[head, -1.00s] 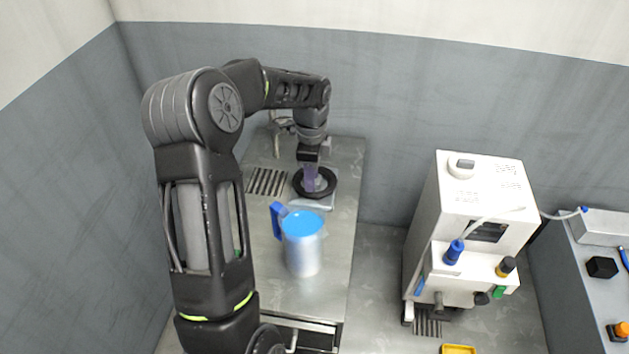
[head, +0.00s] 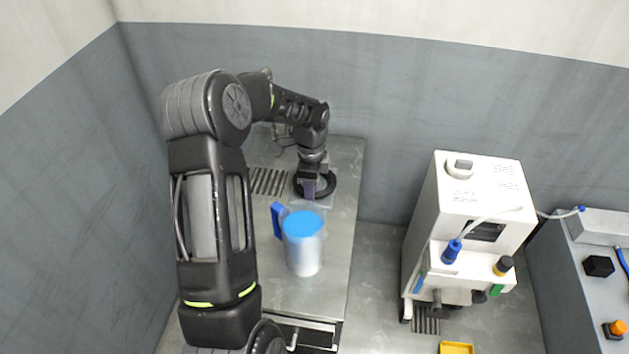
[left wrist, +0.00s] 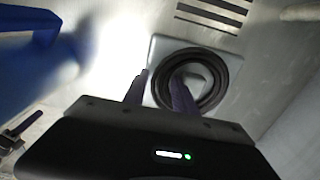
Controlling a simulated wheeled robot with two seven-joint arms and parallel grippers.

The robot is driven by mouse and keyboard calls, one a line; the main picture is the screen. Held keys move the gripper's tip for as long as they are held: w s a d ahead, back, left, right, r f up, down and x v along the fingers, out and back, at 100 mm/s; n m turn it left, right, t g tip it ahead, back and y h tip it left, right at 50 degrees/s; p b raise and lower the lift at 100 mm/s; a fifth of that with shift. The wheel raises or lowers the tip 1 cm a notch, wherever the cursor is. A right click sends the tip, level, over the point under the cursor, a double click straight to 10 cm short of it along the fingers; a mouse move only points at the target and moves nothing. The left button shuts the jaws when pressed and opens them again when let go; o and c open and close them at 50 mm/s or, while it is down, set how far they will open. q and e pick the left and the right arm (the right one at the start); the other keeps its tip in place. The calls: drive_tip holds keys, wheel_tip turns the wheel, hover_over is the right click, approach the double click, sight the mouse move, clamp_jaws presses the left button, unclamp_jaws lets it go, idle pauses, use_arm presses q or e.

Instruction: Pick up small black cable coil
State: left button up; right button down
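The small black cable coil (head: 331,184) lies flat as a ring on a light grey square plate (head: 325,205) on the metal bench. In the left wrist view the coil (left wrist: 236,75) shows almost whole, with the plate (left wrist: 158,48) under it. My left gripper (head: 309,192) points down at the coil's near left side. In the left wrist view its purple fingers (left wrist: 160,78) are apart, one just outside the ring and one over its opening, with the coil's rim between them. Whether they touch the rim I cannot tell. My right gripper is not in view.
A metal jug with blue lid and handle (head: 304,250) stands on the bench in front of the coil. Slots (head: 268,181) are cut in the bench left of the coil. A white machine (head: 470,215) stands to the right, apart from the bench.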

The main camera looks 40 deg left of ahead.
use_arm(q)
drive_tip(key=shift+c, duration=0.4)
clamp_jaws()
drive_tip(key=shift+r, duration=0.1)
wheel_tip(320, 180, up, 10)
drive_tip(key=b, duration=0.1)
drive_tip(key=shift+b, duration=0.3)
idle(0.6)
